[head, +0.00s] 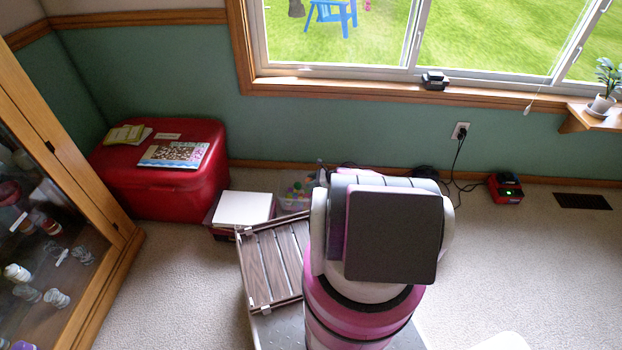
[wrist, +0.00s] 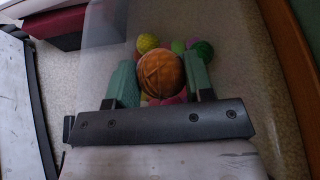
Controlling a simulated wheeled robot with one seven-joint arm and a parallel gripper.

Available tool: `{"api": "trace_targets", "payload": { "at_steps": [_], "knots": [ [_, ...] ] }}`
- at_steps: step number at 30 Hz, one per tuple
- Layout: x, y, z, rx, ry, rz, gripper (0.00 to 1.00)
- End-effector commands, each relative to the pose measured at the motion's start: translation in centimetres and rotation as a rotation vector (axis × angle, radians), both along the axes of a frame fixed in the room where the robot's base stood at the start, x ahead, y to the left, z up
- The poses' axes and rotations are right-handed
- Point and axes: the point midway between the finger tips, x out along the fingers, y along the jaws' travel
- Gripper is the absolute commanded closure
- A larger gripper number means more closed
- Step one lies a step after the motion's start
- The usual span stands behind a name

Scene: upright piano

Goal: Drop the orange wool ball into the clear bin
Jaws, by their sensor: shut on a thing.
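The orange wool ball (wrist: 161,74) is between the two green fingers of my gripper (wrist: 161,82) in the wrist view, and the gripper is shut on it. The clear bin (head: 294,199) stands on the carpet near the wall in the head view, with several coloured balls in it. In the wrist view, green, yellow and pink balls show behind the orange ball, and the bin's clear wall (wrist: 108,60) is faint around them. How high the orange ball is over the bin I cannot tell. In the head view my arm hides the gripper and the orange ball.
A red chest (head: 165,180) with papers on top stands at the left by the wall. A box with a white lid (head: 243,208) is just left of the bin. A slatted wooden rack (head: 272,265) is in front of it. A red charger (head: 505,188) with cables lies to the right.

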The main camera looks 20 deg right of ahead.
Motion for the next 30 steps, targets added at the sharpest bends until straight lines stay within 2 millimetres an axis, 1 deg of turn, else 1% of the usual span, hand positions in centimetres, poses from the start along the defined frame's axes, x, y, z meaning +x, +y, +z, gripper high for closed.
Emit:
{"api": "trace_targets", "payload": {
  "at_steps": [1, 3, 11, 12, 14, 24, 26, 30],
  "knots": [
    [0.0, 0.0, -0.5, 0.0, 0.0, 0.0, 0.74],
    [0.0, 0.0, -0.8, 0.0, 0.0, 0.0, 0.74],
    [0.0, 0.0, -0.8, 0.0, 0.0, 0.0, 0.74],
    [0.0, 0.0, -0.8, 0.0, 0.0, 0.0, 0.43],
    [0.0, 0.0, -0.8, 0.0, 0.0, 0.0, 0.23],
    [-0.1, -0.2, -0.7, 0.0, 0.0, -0.001, 0.22],
    [-0.3, -0.6, -0.5, 0.0, 0.0, -0.001, 0.22],
    [-1.0, -2.3, 0.3, 0.0, 0.0, -0.001, 0.22]
  ]
}}
